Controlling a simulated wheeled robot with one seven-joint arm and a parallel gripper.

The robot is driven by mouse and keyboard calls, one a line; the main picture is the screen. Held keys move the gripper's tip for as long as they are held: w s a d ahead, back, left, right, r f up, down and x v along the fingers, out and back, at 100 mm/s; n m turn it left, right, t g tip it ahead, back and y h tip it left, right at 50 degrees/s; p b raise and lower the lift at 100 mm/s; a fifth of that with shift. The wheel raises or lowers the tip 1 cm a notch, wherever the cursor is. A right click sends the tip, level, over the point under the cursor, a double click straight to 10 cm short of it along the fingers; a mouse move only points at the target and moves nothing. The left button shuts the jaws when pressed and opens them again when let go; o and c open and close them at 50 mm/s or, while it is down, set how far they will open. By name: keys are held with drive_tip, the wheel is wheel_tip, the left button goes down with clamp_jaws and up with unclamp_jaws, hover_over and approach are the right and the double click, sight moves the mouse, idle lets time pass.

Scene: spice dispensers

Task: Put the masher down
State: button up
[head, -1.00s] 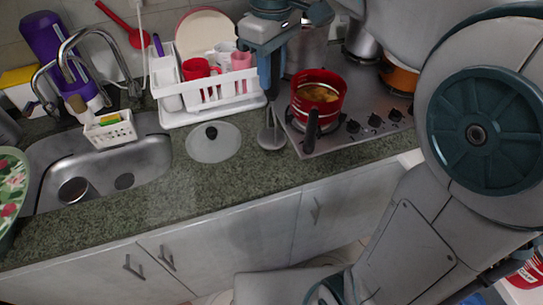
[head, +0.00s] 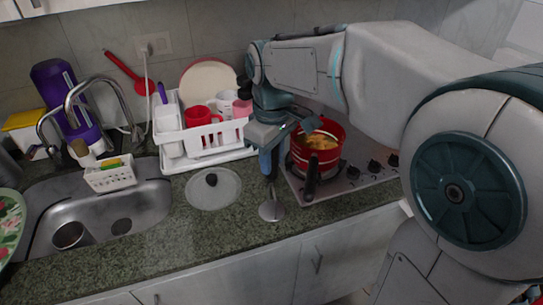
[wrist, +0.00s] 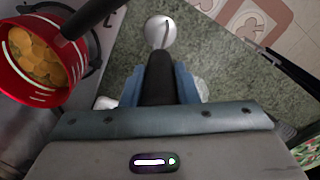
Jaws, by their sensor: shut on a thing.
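My gripper (head: 268,164) points down over the counter between the dish rack and the stove. It is shut on the dark handle of the masher (head: 271,210), whose round metal end hangs below the fingers. In the wrist view, the black handle runs between the blue fingers of my gripper (wrist: 159,84), and the masher's grey disc (wrist: 160,33) shows beyond them against the green counter. The disc is at or just above the counter top (head: 230,228); I cannot tell whether it touches. The upper handle is hidden by the gripper.
A red pot (head: 322,158) with yellow food is on the stove (head: 352,182), close to the right of my gripper, its dark handle toward the front. A glass lid (head: 213,190) lies left of the masher. A white dish rack (head: 203,140) stands behind. Front counter is bare.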

drive_tip(key=o, duration=1)
drive_tip(key=shift+f, duration=0.15)
wheel_tip(320, 180, up, 12)
drive_tip(key=shift+r+p, duration=0.2)
drive_tip(key=shift+p, duration=0.25)
drive_tip(key=s+d+f+m, duration=0.1)
drive_tip(key=d+f, duration=0.1)
drive_tip(key=s+d+f+m+t, duration=0.1)
drive_tip(key=s+d+f+m, duration=0.2)
drive_tip(key=s+d+f, duration=0.1)
drive_tip(key=f, duration=0.1)
drive_tip(key=shift+d+m, duration=0.4)
drive_tip(key=s+d+f+m+t, duration=0.2)
drive_tip(key=s+d+f+m, duration=0.3)
drive_tip(key=s+f, duration=0.2)
wheel_tip(320, 180, down, 3)
drive_tip(key=shift+s+r, duration=0.2)
drive_tip(key=shift+c, duration=0.3)
